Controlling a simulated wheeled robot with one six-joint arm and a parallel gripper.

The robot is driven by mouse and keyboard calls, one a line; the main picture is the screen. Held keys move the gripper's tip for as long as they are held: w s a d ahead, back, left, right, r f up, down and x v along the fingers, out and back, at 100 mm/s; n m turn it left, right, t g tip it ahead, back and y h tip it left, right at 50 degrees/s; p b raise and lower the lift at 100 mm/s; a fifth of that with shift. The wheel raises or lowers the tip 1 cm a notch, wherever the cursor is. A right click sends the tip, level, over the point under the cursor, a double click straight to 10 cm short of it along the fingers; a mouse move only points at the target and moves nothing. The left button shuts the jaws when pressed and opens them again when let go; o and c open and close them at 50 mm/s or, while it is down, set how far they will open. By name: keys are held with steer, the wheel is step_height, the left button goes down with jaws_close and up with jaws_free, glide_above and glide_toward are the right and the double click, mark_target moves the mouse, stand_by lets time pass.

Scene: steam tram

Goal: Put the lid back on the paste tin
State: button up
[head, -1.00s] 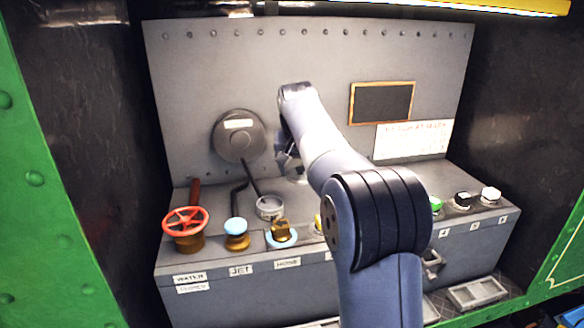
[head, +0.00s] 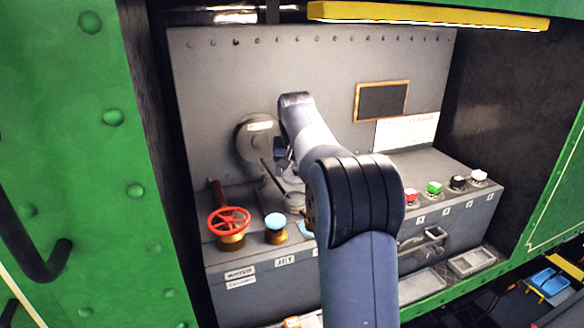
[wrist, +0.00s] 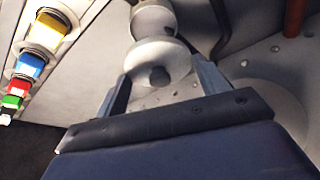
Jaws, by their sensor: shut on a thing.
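My gripper (wrist: 160,72) is shut on a pale grey round lid (wrist: 150,53) with a darker knob facing the wrist camera. In the wrist view a pale round body, seemingly the paste tin (wrist: 152,18), shows just beyond the lid. I cannot tell whether they touch. In the head view my gripper (head: 283,158) is above and slightly left of the grey tin (head: 293,203), which stands on the console ledge. My arm partly covers the tin, and the lid is not clear there.
A red handwheel (head: 229,222) and a blue-topped valve (head: 275,227) stand left and in front of the tin. A dark lever rises close behind it. A round grey gauge or cover (head: 256,140) is on the back panel. Coloured buttons (head: 434,188) line the right.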

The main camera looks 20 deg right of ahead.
mark_target(296, 177)
steer(key=shift+f+b, duration=1.9)
steer(key=shift+f, duration=1.1)
steer(key=shift+r+p, duration=0.1)
steer(key=shift+p, duration=0.4)
steer(key=shift+f+p, duration=0.25)
steer(key=shift+p, duration=0.05)
stand_by(0.5)
steer(key=o, duration=1)
steer(key=shift+o, duration=0.6)
steer(key=shift+r, duration=0.1)
step_height(296, 177, up, 3)
steer(key=p, duration=0.2)
steer(key=shift+f+p, duration=0.2)
steer(key=shift+p, duration=0.1)
steer(key=shift+r, duration=2.1)
